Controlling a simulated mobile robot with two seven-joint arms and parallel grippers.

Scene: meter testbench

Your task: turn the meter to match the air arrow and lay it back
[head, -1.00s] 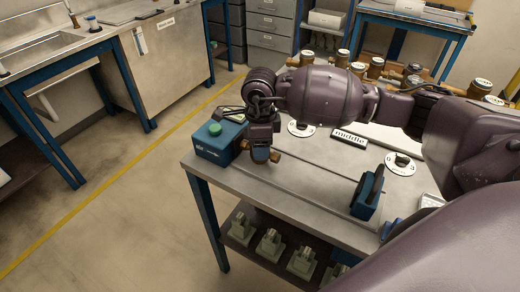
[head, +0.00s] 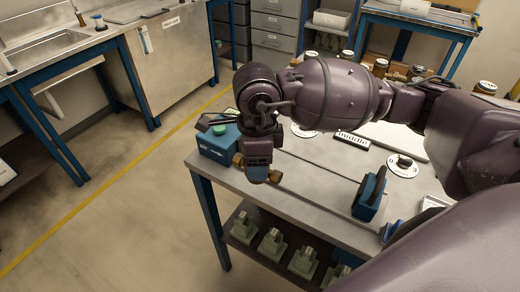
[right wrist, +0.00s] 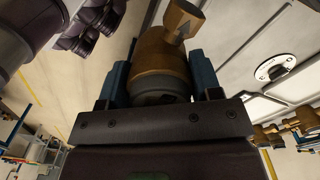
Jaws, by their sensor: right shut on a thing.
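The brass meter (right wrist: 165,62) is held between the blue fingers of my right gripper (right wrist: 162,75) in the right wrist view.
A blue upright fixture (head: 370,193) stands on the bench (head: 315,190) at right. A "middle" label (head: 352,138) and a round white plate (head: 402,165) lie behind it. Several brass meters stand along the back. The front middle of the bench top is mostly clear.

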